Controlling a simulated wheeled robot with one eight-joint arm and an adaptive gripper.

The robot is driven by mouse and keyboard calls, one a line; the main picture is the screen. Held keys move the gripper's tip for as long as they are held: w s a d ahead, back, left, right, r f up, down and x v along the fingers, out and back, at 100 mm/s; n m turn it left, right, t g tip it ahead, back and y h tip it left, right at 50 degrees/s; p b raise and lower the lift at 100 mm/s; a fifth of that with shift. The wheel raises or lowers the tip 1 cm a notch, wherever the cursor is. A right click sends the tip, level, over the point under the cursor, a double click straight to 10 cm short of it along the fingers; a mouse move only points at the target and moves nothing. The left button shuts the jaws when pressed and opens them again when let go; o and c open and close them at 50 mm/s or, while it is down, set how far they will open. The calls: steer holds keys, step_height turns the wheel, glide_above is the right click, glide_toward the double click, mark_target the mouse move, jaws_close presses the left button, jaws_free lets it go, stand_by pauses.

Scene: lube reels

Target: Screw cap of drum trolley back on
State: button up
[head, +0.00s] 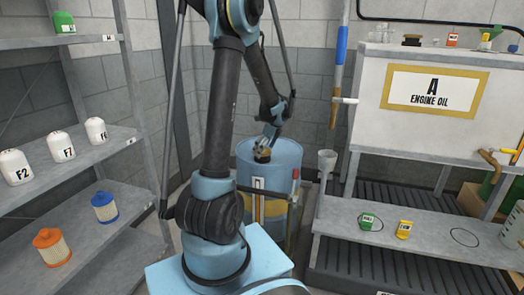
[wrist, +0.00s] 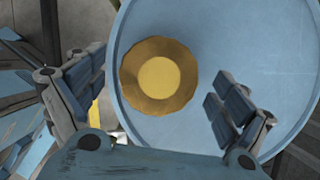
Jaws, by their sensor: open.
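The light blue drum (head: 283,162) stands behind my arm in the head view, and its round top (wrist: 240,50) fills much of the wrist view. A brass-brown round cap (wrist: 133,75) with a yellow centre shows against the drum top, left of its middle. It also shows as a small brown shape on the drum in the head view (head: 263,156). My gripper (wrist: 155,80) is open, with one finger left of the cap and the other to its right. No finger visibly touches the cap. I cannot tell how the cap is seated. The gripper is small in the head view (head: 266,143).
Left shelves (head: 85,148) hold white, blue and orange containers. A white cabinet marked Engine Oil (head: 365,105) stands right, with a grey bench (head: 345,215) below it bearing green and yellow cans. A blue-and-brown upright pipe (head: 341,45) stands beside the drum.

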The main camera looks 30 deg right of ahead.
steer(key=c, duration=1.2)
steer(key=m+h, duration=0.1)
steer(key=m, duration=0.4)
steer(key=shift+a+t+h, duration=0.1)
steer(key=shift+t+h, duration=0.2)
steer(key=shift+h, duration=0.1)
steer(key=m+h, duration=0.1)
steer(key=m, duration=0.1)
steer(key=m+h, duration=0.1)
steer(key=m, duration=0.2)
steer(key=shift+a, duration=0.1)
steer(key=o, duration=1.2)
